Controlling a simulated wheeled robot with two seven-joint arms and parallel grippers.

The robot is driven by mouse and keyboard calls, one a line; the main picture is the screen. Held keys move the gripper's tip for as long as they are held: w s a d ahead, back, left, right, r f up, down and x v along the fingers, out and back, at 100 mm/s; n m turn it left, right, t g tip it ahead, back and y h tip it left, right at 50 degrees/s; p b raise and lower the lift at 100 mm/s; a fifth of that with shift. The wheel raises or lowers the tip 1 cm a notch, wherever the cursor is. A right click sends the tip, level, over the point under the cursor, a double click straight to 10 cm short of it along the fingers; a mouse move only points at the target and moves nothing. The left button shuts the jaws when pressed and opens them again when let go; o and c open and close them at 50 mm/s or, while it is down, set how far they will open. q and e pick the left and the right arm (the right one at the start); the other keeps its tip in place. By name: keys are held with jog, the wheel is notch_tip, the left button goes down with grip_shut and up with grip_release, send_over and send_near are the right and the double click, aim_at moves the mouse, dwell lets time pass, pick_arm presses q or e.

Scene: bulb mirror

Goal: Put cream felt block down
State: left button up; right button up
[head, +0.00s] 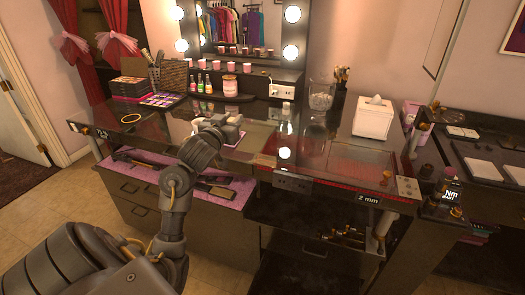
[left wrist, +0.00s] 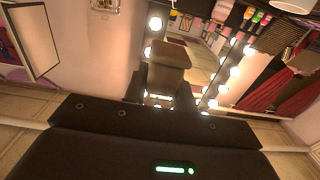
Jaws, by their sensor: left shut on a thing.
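My left gripper (head: 226,127) is over the glass-topped table (head: 330,160), near its middle. It is shut on the cream felt block (left wrist: 166,54), which looks tan in shade in the left wrist view, between two dark fingers. In the head view, pale shapes show at the gripper, but the arm partly hides them. I cannot tell whether the block touches the glass. My right gripper is not in view.
A lit mirror (head: 240,28) stands behind, with bottles (head: 204,84) and pink cups on its shelf. Palettes (head: 160,100) lie left, a glass jar (head: 321,95) and tissue box (head: 374,118) right. The glass around the gripper is mostly clear.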

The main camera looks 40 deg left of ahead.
pick_arm(q)
jog(key=shift+s+a+f, duration=0.1)
jog(key=shift+a+f, duration=0.15)
jog(key=shift+f, duration=0.2)
